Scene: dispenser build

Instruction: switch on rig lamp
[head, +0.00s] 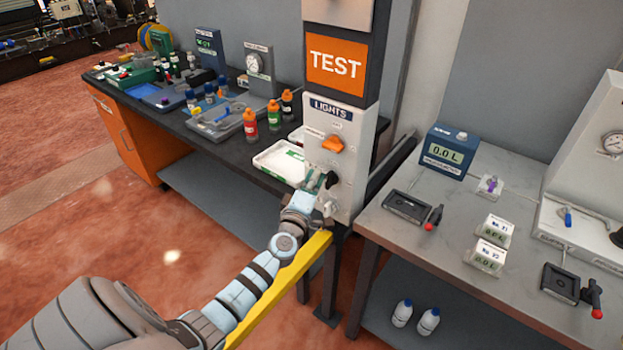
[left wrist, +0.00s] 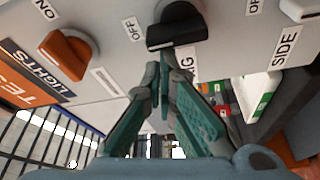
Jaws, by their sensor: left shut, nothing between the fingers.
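The lights panel (head: 352,124) is a pale post front under an orange TEST sign. It carries an orange rotary knob (head: 333,144) and a black rotary knob (head: 331,179) below it. The left wrist view shows the orange knob (left wrist: 68,54) at left and the black knob (left wrist: 177,28) at top centre, with ON and OFF labels around them. My right gripper is not in view.
A dark bench (head: 215,140) with bottles, trays and instruments stands left of the post. A grey table (head: 465,225) with a blue litre display (head: 449,150) and lever units stands right. A yellow rail (head: 300,265) runs below my left arm.

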